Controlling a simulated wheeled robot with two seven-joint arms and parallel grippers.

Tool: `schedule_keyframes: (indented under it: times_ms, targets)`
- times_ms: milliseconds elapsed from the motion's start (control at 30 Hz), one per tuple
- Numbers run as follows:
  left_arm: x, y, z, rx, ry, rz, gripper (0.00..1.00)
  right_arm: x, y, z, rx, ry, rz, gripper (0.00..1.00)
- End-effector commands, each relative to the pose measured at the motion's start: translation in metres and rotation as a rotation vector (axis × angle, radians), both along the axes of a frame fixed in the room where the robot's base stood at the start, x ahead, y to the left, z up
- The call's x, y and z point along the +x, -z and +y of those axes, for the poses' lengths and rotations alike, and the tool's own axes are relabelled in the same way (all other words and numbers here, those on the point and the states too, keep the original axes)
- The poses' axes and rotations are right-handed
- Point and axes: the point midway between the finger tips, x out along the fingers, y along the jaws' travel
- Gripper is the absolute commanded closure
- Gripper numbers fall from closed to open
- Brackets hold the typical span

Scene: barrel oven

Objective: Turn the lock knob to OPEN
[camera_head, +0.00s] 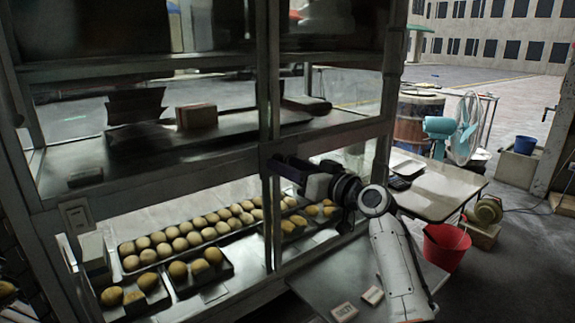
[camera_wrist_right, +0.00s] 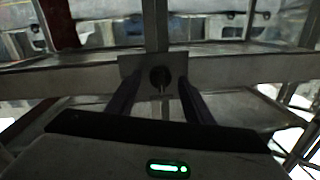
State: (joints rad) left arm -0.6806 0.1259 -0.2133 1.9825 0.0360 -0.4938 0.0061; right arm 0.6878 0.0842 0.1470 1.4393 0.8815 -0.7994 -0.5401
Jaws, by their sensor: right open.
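The lock knob (camera_wrist_right: 160,78) is a small dark round part on a square grey plate (camera_wrist_right: 128,66) fixed to the metal frame of the glass-fronted cabinet (camera_head: 330,142). A slim piece points down from its centre. In the right wrist view the knob appears between the two dark fingers of my right gripper (camera_wrist_right: 158,92), which is open and reaches toward it. I cannot tell whether the fingers touch it. In the head view my right gripper (camera_head: 285,168) is at the cabinet's middle upright and hides the knob. My left gripper is not in view.
Trays of round buns (camera_head: 185,238) lie on the cabinet's lower shelf. A brown box (camera_head: 197,116) sits on the shelf above. A table (camera_head: 445,190), a red bucket (camera_head: 446,247) and a teal fan (camera_head: 455,128) stand at the right. Open floor lies beyond.

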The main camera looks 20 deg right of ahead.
Motion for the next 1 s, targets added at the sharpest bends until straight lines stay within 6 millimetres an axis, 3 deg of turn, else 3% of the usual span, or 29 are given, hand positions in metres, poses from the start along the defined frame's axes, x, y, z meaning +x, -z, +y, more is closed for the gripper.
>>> schedule_keyframes:
  times_ms: [333,600,1000]
  targets:
    - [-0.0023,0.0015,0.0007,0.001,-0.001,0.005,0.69,0.0043,0.0000,0.0025,0.000,-0.001,0.000,0.53]
    - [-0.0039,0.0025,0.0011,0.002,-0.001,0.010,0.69,0.0040,0.0001,0.0023,0.000,-0.001,0.000,0.94]
    - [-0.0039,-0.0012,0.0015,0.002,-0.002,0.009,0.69,0.0038,-0.0001,0.0025,0.079,-0.001,0.028,0.94]
